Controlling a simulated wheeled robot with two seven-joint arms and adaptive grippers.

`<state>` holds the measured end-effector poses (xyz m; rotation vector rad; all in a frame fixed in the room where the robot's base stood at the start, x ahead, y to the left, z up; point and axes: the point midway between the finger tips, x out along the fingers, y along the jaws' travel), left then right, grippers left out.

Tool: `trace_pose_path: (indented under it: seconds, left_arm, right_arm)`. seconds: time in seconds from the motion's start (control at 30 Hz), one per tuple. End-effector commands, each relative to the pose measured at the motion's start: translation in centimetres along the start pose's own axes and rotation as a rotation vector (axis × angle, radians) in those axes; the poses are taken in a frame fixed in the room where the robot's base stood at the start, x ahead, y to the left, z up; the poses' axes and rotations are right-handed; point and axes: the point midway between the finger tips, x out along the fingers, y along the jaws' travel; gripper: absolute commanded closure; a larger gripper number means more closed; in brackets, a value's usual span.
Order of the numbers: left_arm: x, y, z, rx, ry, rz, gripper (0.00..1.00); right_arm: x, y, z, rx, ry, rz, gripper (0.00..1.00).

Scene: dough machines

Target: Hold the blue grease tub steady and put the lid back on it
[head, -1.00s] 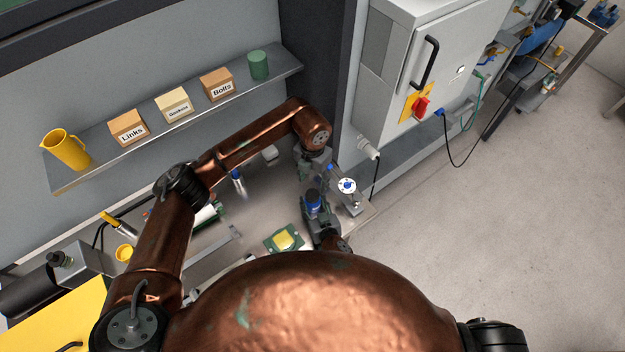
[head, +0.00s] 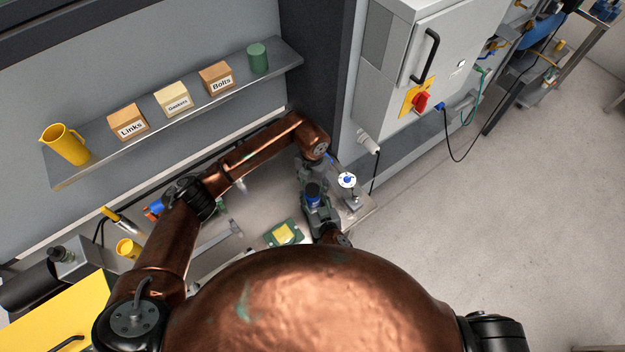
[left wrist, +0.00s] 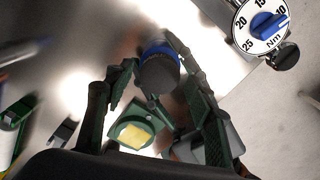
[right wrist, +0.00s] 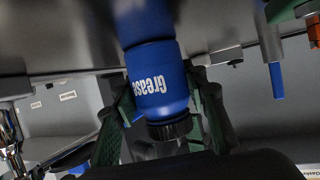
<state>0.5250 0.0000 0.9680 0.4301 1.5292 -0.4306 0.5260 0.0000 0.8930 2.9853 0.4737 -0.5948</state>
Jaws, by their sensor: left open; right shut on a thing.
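The blue grease tub (right wrist: 158,80), with white "Grease" lettering, appears to stand on the steel bench. My right gripper (right wrist: 162,88) is shut around its sides. The black ridged lid (right wrist: 172,129) sits at the tub's mouth; whether it is fully tightened I cannot tell. In the left wrist view the dark lid (left wrist: 158,74) is over the tub's blue rim (left wrist: 160,48). My left gripper (left wrist: 150,55) is open, with a finger on either side of the lid. In the head view the lid (head: 312,188) shows above my right gripper (head: 318,210).
A torque dial (head: 347,180) stands close to the right of the tub. A green tray with a yellow pad (head: 284,233) lies to its left. A shelf (head: 180,115) with boxes and a yellow jug (head: 66,145) runs behind. A grey cabinet (head: 390,110) stands at right.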

Motion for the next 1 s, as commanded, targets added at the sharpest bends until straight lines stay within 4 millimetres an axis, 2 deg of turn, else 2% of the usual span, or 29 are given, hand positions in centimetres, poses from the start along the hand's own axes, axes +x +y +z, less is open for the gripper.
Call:
trace_pose_path:
  seconds: [0.13,0.43,1.0]
  left_arm:
    - [0.74,0.02,0.01,0.0,0.0,0.001,0.5]
    - [0.8,0.01,0.02,0.0,-0.001,0.001,0.52]
    - [0.77,0.0,0.02,0.001,-0.001,0.0,0.91]
  right_arm:
    - [0.0,0.01,0.04,0.0,-0.001,0.0,1.0]
    - [0.0,0.01,0.04,0.0,-0.001,0.0,1.0]
    - [0.0,0.0,0.03,0.0,-0.001,0.0,1.0]
